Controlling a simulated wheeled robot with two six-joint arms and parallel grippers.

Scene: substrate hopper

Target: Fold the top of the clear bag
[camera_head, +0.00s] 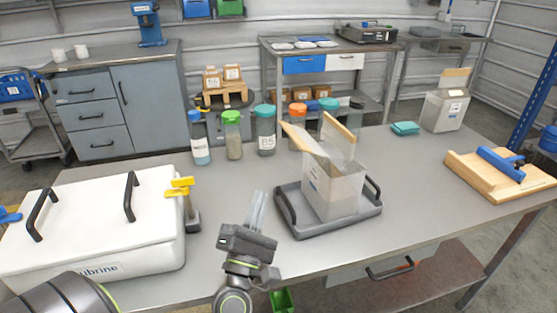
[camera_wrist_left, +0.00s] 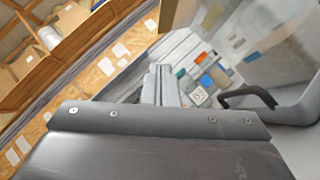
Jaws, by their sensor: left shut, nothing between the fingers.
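The clear bag (camera_head: 335,188), a boxy see-through bag with a small white label, stands upright in a grey tray (camera_head: 300,233). Its top is open, with tan-edged flaps (camera_head: 340,138) standing up and one leaning out to the left. My left gripper (camera_head: 259,195) is shut and empty, left of the tray and apart from the bag. In the left wrist view its closed fingers (camera_wrist_left: 162,84) point away from the camera, and a dark tray handle (camera_wrist_left: 248,95) shows to their right. My right gripper is not in view.
A white lidded box (camera_head: 95,225) with dark handles fills the table's left. Several jars (camera_head: 232,135) stand behind the tray. A second bag (camera_head: 445,107), a teal cloth (camera_head: 405,128) and a wooden board with a blue bar (camera_head: 500,175) are on the right. Table between tray and board is clear.

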